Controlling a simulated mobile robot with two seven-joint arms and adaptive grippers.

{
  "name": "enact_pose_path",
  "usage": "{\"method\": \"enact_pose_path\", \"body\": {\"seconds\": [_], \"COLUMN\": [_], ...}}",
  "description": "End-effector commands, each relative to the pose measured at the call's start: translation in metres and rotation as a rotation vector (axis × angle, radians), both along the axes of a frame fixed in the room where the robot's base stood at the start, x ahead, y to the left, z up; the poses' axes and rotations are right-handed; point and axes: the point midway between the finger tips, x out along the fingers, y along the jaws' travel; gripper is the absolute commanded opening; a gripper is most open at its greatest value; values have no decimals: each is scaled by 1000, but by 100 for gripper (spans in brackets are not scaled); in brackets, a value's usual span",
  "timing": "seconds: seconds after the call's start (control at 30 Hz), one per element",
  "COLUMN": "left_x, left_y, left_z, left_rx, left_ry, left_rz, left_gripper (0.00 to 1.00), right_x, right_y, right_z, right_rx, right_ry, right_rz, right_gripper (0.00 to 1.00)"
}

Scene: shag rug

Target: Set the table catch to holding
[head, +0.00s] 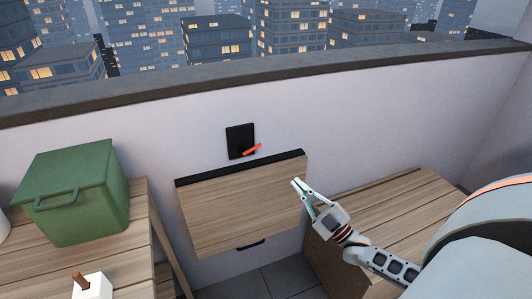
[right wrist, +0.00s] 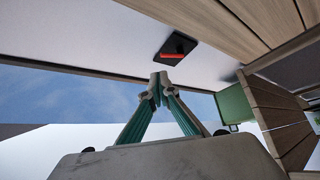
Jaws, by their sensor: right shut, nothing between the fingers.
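The table catch (head: 238,139) is a black plate on the pale wall. Its red lever (head: 252,149) lies at the plate's lower right and points right, tilted slightly up. Below it a wooden fold-down table panel (head: 245,205) hangs from a black top strip (head: 240,168), with a dark handle (head: 250,244) at its lower edge. My right gripper (head: 297,183) is shut and empty, in front of the panel's right side, below and right of the catch. In the right wrist view the catch (right wrist: 184,43) and its red lever (right wrist: 175,60) show just beyond the shut fingertips (right wrist: 160,79). My left gripper is out of view.
A green lidded box (head: 70,190) and a white block-like container (head: 92,287) stand on a wooden table (head: 125,265) at left. A low wooden bench (head: 400,205) stands at right under my right arm. A dark ledge (head: 300,62) caps the wall.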

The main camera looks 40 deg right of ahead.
Motion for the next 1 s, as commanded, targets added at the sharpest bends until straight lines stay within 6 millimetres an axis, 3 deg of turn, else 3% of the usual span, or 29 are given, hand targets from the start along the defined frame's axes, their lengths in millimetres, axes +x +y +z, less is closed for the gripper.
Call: {"method": "enact_pose_path", "body": {"seconds": [0.27, 0.7, 1.0], "left_x": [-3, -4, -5], "left_y": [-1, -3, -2], "left_z": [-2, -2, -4], "left_rx": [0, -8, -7], "left_ry": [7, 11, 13], "left_rz": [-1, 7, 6], "left_gripper": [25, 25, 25], "right_x": [14, 88, 119], "right_y": [3, 17, 23], "right_z": [8, 45, 59], "right_rx": [1, 1, 1], "right_ry": [-3, -2, 2], "right_rz": [0, 1, 1], "right_gripper": [0, 0, 0]}}
